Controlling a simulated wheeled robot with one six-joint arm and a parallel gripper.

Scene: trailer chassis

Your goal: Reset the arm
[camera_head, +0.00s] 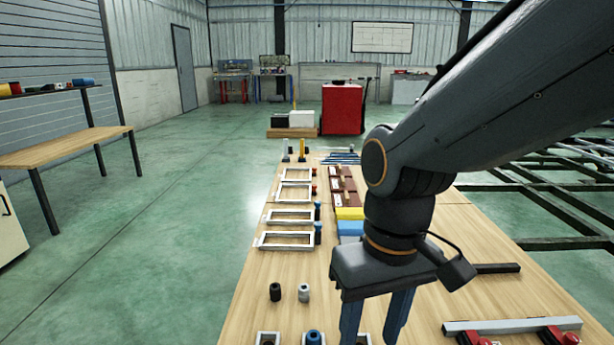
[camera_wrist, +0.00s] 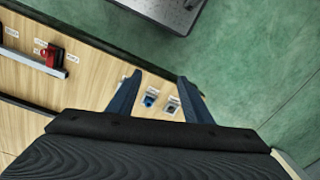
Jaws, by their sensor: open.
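My gripper (camera_head: 376,322) hangs over the near part of a long wooden table (camera_head: 262,300) in the head view, fingers pointing down. In the wrist view my gripper (camera_wrist: 158,92) shows two blue fingers spread apart with nothing held between them. Below and between them, a small blue part (camera_wrist: 150,99) and a dark part (camera_wrist: 172,104) stand on the table. My arm comes in from the upper right and hides part of the table's right side.
White frames (camera_head: 289,215) line the table's left half. A black cylinder (camera_head: 275,292) and a grey one (camera_head: 304,292) stand in front of them. A metal bar with red clamps (camera_head: 512,326) lies near right. Chassis beams (camera_head: 555,205) stand right. Open floor lies left.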

